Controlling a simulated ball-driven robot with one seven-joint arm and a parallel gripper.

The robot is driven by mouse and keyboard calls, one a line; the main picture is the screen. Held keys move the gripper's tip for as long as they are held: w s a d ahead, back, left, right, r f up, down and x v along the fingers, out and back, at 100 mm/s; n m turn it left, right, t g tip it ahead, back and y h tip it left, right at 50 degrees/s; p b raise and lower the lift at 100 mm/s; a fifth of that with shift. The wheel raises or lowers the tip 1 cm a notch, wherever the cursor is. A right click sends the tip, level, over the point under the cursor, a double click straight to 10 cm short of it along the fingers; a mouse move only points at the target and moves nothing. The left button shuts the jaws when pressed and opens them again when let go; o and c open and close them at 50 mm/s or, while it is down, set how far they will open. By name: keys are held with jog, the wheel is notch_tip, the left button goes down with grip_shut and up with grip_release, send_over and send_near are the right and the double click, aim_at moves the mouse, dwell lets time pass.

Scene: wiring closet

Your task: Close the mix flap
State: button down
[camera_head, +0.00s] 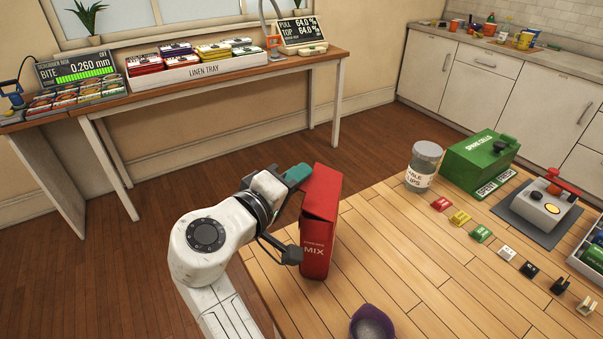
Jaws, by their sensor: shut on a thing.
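The red MIX box (316,250) stands upright near the left edge of the wooden table. Its upper red panel (322,192) rises above the lettered front, with a crease between them; I cannot tell how far the flap stands open. My gripper (297,214) reaches in from the left and is shut on the box. One finger with a teal pad is at the box's upper left, and the dark finger is at its lower left front. The arm hides the box's left side and part of the contact.
A clear lidded jar (423,167) and a green box (480,160) stand at the table's back. Several coloured clips (481,234) lie in a row at right. A purple cup (372,322) is at the front. The table's middle is free.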

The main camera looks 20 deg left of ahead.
jog(key=shift+a+f+n, duration=0.1)
jog(key=shift+f+n, duration=0.3)
jog(key=shift+n, duration=0.1)
jog(key=c, duration=1.3)
grip_release()
jog(key=b+v, duration=0.1)
jog(key=v, duration=0.4)
jog(key=b+v, duration=0.1)
jog(key=v, duration=0.5)
jog(key=shift+a+f, duration=0.1)
jog(key=shift+f, duration=0.1)
